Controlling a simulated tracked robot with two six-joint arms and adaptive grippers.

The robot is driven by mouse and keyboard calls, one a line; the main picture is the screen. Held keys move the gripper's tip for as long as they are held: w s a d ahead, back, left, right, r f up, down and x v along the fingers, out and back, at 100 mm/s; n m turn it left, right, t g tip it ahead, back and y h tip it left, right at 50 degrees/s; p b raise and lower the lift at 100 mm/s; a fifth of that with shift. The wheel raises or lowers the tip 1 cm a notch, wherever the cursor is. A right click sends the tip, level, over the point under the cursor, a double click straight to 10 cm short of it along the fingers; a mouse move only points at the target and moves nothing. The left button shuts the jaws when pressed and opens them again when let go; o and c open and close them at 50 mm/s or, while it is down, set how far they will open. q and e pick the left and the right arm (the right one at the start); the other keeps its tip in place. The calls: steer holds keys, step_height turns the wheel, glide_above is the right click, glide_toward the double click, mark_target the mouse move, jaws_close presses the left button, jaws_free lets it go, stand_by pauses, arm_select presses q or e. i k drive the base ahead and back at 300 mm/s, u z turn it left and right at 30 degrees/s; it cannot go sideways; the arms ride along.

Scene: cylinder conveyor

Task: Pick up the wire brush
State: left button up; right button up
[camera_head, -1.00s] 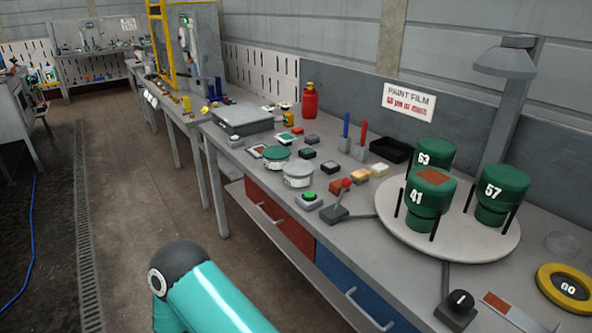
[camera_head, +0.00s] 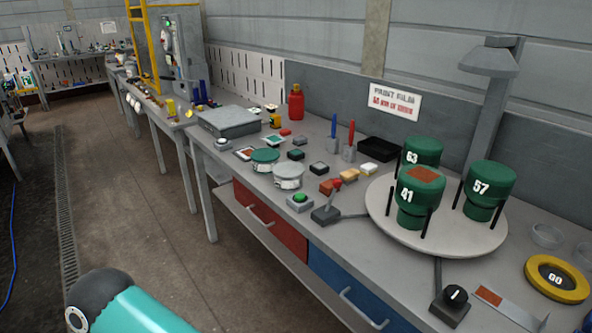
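I cannot make out a wire brush for certain in this view. A flat metal strip with a rust-coloured patch (camera_head: 490,296) lies near the front right. Neither gripper shows. Only a teal link of my own arm shows at the bottom left, apart from the bench.
The turntable (camera_head: 440,243) bears green cylinders marked 41 (camera_head: 412,213), 57 (camera_head: 487,190) and 63 (camera_head: 424,149). A black knob box (camera_head: 452,306), a yellow GO ring (camera_head: 540,281), a green button (camera_head: 300,199) and a black tray (camera_head: 379,149) surround it.

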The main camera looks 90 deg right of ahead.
mark_target(349, 176)
steer(key=u, duration=0.25)
steer(key=i, duration=2.1)
steer(key=z, duration=2.25)
steer(key=i, duration=0.15)
steer(key=z, duration=1.45)
steer(key=k, duration=0.35)
steer(key=z, duration=0.5)
steer(key=i, duration=1.05)
steer(key=u, duration=0.1)
